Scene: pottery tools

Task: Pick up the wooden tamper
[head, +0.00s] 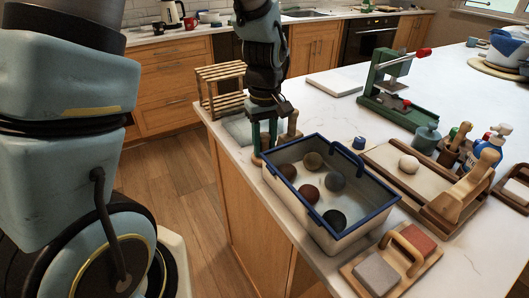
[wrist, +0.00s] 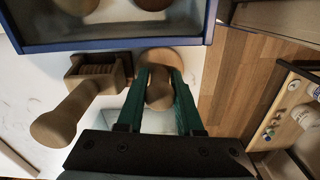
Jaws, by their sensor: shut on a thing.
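The wooden tamper (wrist: 160,94) has a rounded handle and a wider round base. In the wrist view it sits between the two green fingers of my gripper (wrist: 160,102), which are shut on its handle. In the head view my gripper (head: 265,134) points down at the counter's near left corner, beside the blue-rimmed bin. The tamper is mostly hidden there behind the fingers. I cannot tell whether its base touches the counter.
A wooden tool with a ribbed block (wrist: 97,72) stands close beside my gripper. The blue-rimmed bin (head: 334,233) holds several clay balls. A slatted wooden rack (head: 220,88) stands behind my gripper. The counter's edge is close by.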

